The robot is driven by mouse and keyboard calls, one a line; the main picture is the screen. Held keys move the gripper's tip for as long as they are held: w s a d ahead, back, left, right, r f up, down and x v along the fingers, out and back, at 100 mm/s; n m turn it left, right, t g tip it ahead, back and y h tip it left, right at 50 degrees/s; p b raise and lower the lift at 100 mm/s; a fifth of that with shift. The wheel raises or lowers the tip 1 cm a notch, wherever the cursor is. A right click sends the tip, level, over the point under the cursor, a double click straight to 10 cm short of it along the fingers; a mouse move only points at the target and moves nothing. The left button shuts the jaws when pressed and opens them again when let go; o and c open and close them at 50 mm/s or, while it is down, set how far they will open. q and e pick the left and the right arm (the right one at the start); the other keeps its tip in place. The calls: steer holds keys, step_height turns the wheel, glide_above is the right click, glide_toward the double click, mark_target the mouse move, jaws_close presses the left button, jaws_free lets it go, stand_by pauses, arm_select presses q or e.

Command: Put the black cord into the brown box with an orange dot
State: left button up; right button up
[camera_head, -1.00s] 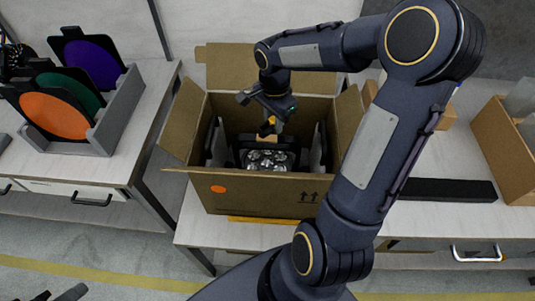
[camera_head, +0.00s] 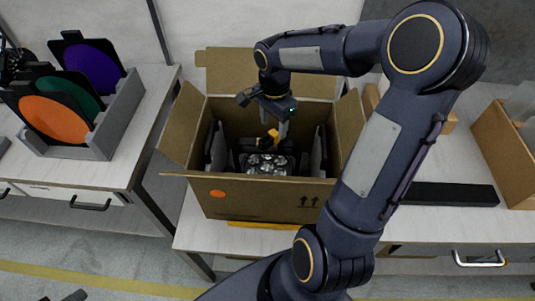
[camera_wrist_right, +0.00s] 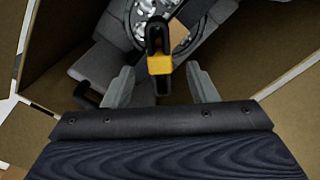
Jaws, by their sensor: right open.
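The brown box (camera_head: 265,203) stands open on the table, with an orange dot (camera_head: 217,194) on its front. My right gripper (camera_head: 274,132) reaches down inside the box and is open. In the right wrist view its two grey fingers (camera_wrist_right: 160,80) stand apart. A black piece with a yellow end (camera_wrist_right: 159,62), perhaps part of the black cord, shows between and beyond them. I cannot tell whether it touches a finger. A par can with clear lenses (camera_head: 268,165) lies in the box below. A dark part at the lower left edge, possibly my left gripper (camera_head: 75,296), barely shows.
Grey dividers stand inside the box, and its flaps are folded out. A grey rack (camera_head: 118,108) with orange, green and purple filters is on the left table. A black bar (camera_head: 450,195) and another cardboard box (camera_head: 500,150) are at right.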

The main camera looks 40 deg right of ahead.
step_height(320, 180, up, 6)
steer(key=shift+r, duration=0.15)
stand_by(0.5)
